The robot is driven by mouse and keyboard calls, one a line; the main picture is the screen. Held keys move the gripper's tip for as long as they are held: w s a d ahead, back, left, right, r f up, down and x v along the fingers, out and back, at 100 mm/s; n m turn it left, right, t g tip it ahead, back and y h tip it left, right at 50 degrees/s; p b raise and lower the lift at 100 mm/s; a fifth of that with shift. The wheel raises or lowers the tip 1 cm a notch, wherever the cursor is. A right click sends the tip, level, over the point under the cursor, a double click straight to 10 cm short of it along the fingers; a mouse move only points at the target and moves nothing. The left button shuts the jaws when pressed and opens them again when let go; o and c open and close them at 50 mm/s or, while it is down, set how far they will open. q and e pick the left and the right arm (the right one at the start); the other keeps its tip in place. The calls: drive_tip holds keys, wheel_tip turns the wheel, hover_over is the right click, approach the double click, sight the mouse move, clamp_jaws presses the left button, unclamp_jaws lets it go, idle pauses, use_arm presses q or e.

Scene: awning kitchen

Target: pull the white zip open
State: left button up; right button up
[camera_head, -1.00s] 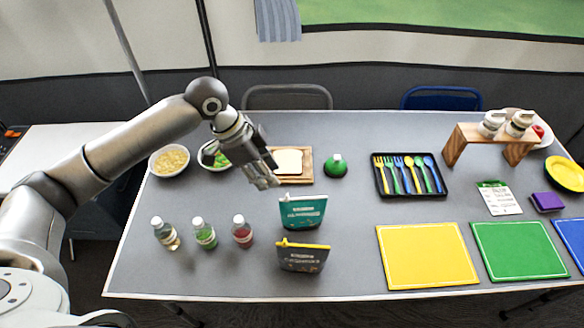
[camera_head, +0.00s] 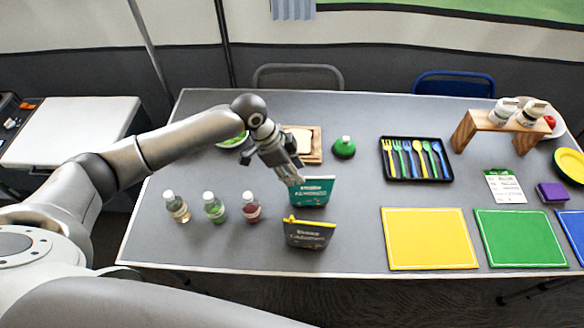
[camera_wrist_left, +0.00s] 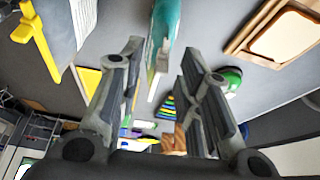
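A teal pouch (camera_head: 310,191) stands on the table; in the left wrist view (camera_wrist_left: 168,22) it shows edge-on. A pale strip (camera_wrist_left: 153,84), which looks like the white zip, runs along it between my fingers' lines of view. A dark pouch (camera_head: 309,234) with a yellow zip (camera_head: 308,221) stands in front of the teal one. My left gripper (camera_head: 294,176) is at the teal pouch's upper left corner, its fingers spread apart in the left wrist view (camera_wrist_left: 160,55). I cannot tell if a finger touches the pouch. My right gripper is not in view.
Several bottles (camera_head: 214,208) stand left of the pouches. A bread board (camera_head: 313,150) and a green round container (camera_head: 344,147) are behind. A cutlery tray (camera_head: 416,177) and a yellow mat (camera_head: 429,238) lie to the right. Bare table separates them from the pouches.

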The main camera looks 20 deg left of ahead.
use_arm(q)
drive_tip(key=shift+w, duration=0.1)
clamp_jaws()
idle(0.3)
drive_tip(key=w+d, duration=0.1)
drive_tip(key=d, duration=0.1)
drive_tip(key=w+d, duration=0.1)
drive_tip(key=d, duration=0.2)
drive_tip(key=w+d, duration=0.1)
drive_tip(key=d, duration=0.2)
drive_tip(key=shift+d, duration=0.2)
unclamp_jaws()
